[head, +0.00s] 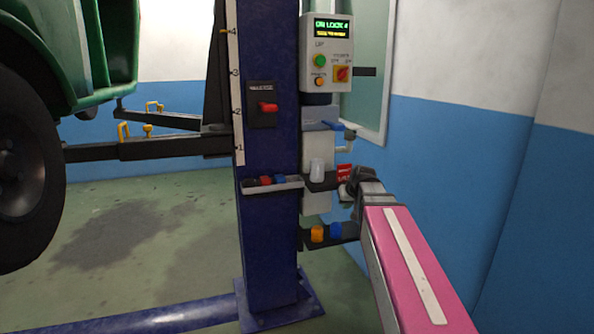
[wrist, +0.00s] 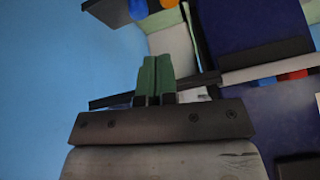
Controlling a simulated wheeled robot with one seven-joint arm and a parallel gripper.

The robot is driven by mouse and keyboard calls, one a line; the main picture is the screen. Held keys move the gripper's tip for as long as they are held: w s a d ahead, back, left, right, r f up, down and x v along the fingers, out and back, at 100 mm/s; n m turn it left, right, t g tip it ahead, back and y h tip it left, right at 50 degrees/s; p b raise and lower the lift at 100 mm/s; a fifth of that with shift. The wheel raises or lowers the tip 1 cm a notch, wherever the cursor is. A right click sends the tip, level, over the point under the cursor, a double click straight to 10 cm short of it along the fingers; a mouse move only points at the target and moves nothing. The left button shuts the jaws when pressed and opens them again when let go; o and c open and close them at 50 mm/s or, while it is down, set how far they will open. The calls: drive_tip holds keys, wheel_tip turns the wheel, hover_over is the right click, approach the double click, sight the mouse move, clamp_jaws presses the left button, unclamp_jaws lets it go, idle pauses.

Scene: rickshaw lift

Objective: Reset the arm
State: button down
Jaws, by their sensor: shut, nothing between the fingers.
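My pink arm reaches in from the lower right in the head view, and its end is near the shelves on the right side of the blue lift post (head: 268,215). My gripper (wrist: 155,62) shows in the wrist view with its two green fingers together and nothing between them. In the head view the fingers are mostly hidden by the wrist. A control box (head: 327,52) on the post has a lit green display, a green button, an orange button and a red switch on yellow. A red lever (head: 268,106) sits on a black plate on the post.
A tray (head: 272,187) with red and blue items and a lower shelf (head: 329,240) with orange and blue items stick out near my arm. A green vehicle (head: 100,60) is raised at left on the lift arm (head: 150,148). Open floor (head: 150,260) lies below.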

drive_tip(key=s+f+g+h, duration=0.1)
drive_tip(key=s+f+g, duration=0.2)
drive_tip(key=s+f, duration=0.7)
drive_tip(key=s+f+m+g+h, duration=0.1)
drive_tip(key=s+f+g, duration=0.2)
drive_tip(key=s+f, duration=0.7)
wheel_tip(320, 180, down, 4)
drive_tip(key=shift+d+f+m, duration=0.1)
drive_tip(key=shift+d+m, duration=0.1)
drive_tip(key=shift+m, duration=0.1)
idle(0.5)
